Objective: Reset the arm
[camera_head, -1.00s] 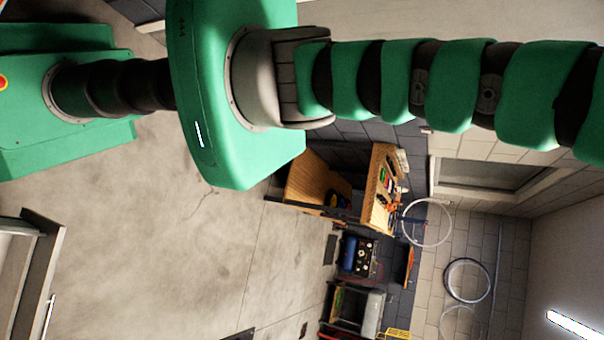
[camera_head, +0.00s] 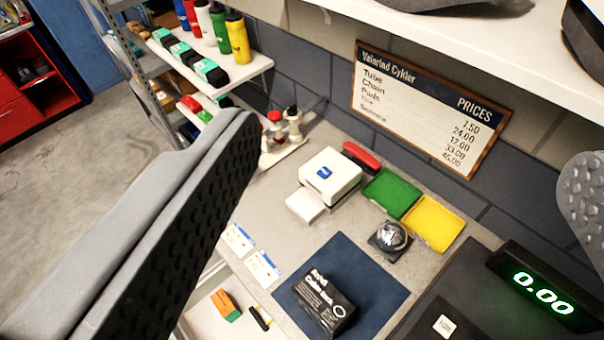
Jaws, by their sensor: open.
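My gripper (camera_head: 375,235) is open, with its two grey padded fingers wide apart at the left and right of the camera_head view. The left finger (camera_head: 150,235) shows large and close. Only the tip of the right finger (camera_head: 584,200) shows, at the right edge. Nothing is between the fingers. Below them is a counter (camera_head: 290,205) with a black box (camera_head: 324,300) lying on a dark blue mat (camera_head: 388,290). The rest of my arm is not in view now.
The counter also holds a white card terminal or printer (camera_head: 330,175), a green tray (camera_head: 391,192), a yellow tray (camera_head: 434,222), a bell (camera_head: 390,236) and a display reading 0.00 (camera_head: 540,285). A price board (camera_head: 430,105) hangs behind. Shelves with bottles (camera_head: 237,37) stand upper left; open floor (camera_head: 85,140) is left.

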